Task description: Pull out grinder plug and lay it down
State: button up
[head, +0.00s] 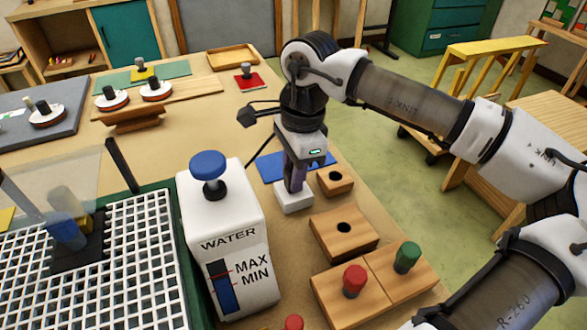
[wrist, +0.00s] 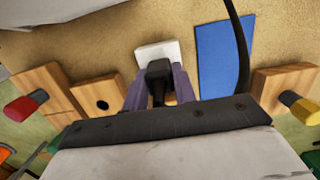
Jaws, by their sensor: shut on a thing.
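The dark grinder plug (wrist: 158,72) sits between the two purple fingers of my gripper (wrist: 155,92) in the wrist view. My gripper is shut on it. In the head view my gripper (head: 294,178) points down over the white socket block (head: 295,200), and its fingers hide the plug. The socket block also shows in the wrist view (wrist: 147,53), just beyond the plug. I cannot tell whether the plug's pins are still in the socket. A flat blue mat (head: 268,167) lies beside the socket block; it is bare in the wrist view (wrist: 222,58).
The white water tank (head: 235,262) with a blue knob stands left of my gripper. Wooden blocks with holes (head: 327,238) and blocks with a red knob (head: 354,279) and a green knob (head: 407,256) stand to the right and front. A black cord (wrist: 239,40) passes over the mat.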

jog(key=o, duration=0.3)
jog(key=c, duration=0.5)
jog(key=shift+o, duration=0.2)
jog(key=shift+r+p, duration=0.4)
jog(key=shift+r, duration=0.5)
jog(key=shift+r+p, duration=0.3)
jog(key=shift+r, duration=0.35)
dwell(0.5)
